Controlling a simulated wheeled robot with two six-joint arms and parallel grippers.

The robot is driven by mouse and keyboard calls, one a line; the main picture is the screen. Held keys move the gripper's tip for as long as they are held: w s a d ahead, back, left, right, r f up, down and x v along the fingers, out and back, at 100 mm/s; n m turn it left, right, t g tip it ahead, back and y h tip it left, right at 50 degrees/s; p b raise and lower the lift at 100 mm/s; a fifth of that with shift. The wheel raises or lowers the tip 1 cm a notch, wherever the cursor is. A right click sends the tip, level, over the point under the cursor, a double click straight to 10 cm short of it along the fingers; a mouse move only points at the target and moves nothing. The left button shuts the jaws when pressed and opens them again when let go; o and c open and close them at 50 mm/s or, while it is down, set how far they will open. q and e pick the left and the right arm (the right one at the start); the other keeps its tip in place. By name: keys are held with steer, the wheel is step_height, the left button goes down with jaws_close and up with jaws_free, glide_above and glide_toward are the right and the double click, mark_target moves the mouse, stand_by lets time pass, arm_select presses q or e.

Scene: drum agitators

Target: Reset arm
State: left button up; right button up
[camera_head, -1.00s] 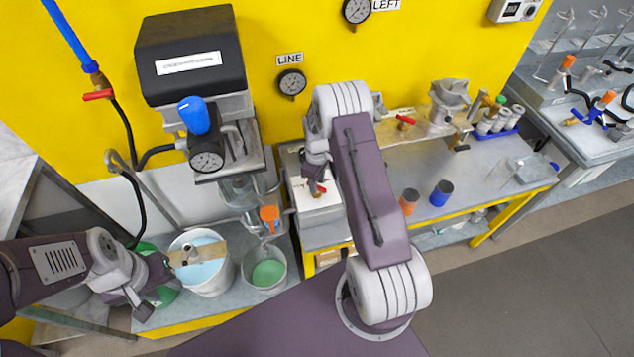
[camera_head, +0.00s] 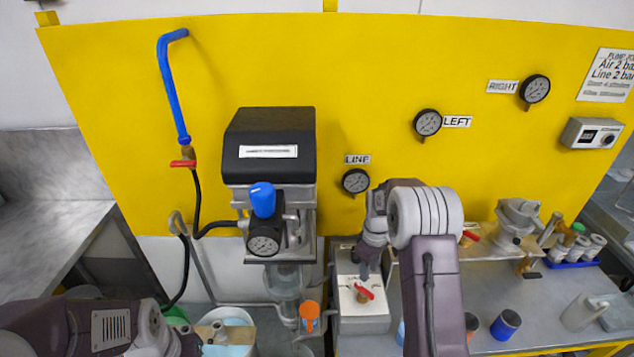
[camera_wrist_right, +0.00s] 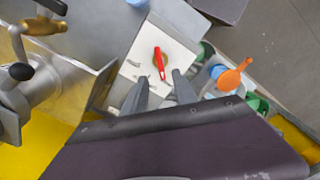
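My right gripper (camera_head: 364,272) hangs just above a red-handled valve (camera_head: 363,292) on a white box (camera_head: 365,317). In the right wrist view my right gripper (camera_wrist_right: 160,88) has its two fingers apart with nothing between them. The red handle (camera_wrist_right: 160,62) lies beyond the fingertips there, on the white box top (camera_wrist_right: 140,75). My left arm comes in at the lower left of the head view. Its gripper (camera_head: 190,345) is by a tan plate over a white bucket (camera_head: 228,318); its fingers are not clear.
A pump with a black cover (camera_head: 268,135) and blue knob (camera_head: 263,200) stands left of my right gripper. An orange-handled valve (camera_head: 309,312) is low beside the white box. Blue cup (camera_head: 505,325) and a metal fitting (camera_head: 518,225) sit on the bench at right.

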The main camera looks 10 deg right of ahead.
steer(key=s+a+r+n+t+b, duration=0.1)
steer(key=s+a+r+b, duration=0.1)
steer(key=s+a+r, duration=0.35)
steer(key=s+a+f+m, duration=0.1)
steer(key=s+a+m, duration=0.2)
steer(key=s, duration=0.3)
steer(key=s+a+f+m, duration=0.2)
steer(key=s+m, duration=0.2)
steer(key=s, duration=0.2)
steer(key=shift+s+a+f+m+b, duration=0.3)
steer(key=shift+s+a+b, duration=0.1)
